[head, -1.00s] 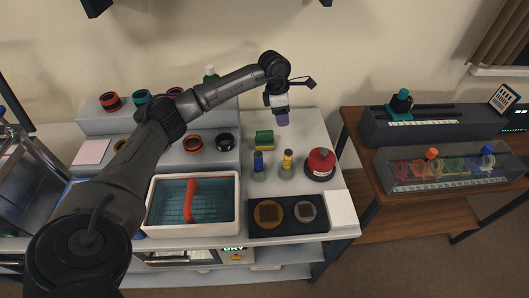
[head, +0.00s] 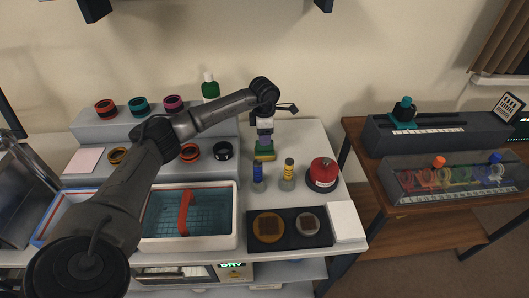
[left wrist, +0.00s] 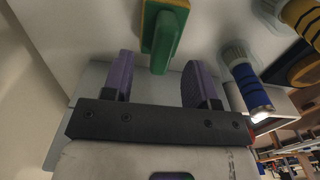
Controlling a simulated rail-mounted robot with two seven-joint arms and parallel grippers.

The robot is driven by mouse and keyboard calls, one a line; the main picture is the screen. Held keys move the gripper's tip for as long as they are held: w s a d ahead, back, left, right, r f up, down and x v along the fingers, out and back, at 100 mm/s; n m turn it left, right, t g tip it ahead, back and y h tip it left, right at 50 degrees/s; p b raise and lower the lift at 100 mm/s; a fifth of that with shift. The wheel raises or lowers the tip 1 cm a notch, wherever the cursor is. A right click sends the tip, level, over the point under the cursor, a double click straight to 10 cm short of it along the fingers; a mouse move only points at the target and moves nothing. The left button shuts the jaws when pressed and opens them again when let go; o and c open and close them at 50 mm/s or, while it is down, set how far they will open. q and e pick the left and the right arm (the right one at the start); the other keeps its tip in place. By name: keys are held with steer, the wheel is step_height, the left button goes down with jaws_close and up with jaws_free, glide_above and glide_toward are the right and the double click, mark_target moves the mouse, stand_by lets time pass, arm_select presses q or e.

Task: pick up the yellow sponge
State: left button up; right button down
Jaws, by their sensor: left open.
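In the left wrist view the left gripper (left wrist: 155,80) is open and empty, with the fingers apart on either side. I cannot tell whether it touches the sponge. My right gripper is not in view.
A dark tray (head: 290,242) and a water basin (head: 237,215) are nearer. A stepped rack (head: 85,128) with rings stands left.

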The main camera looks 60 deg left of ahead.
mark_target(264, 150)
arm_select(q)
step_height(264, 150, down, 5)
steer(key=shift+d+f+b, duration=0.1)
steer(key=shift+d+b, duration=0.05)
steer(key=shift+b, duration=0.85)
steer(key=shift+c, duration=0.4)
jaws_close()
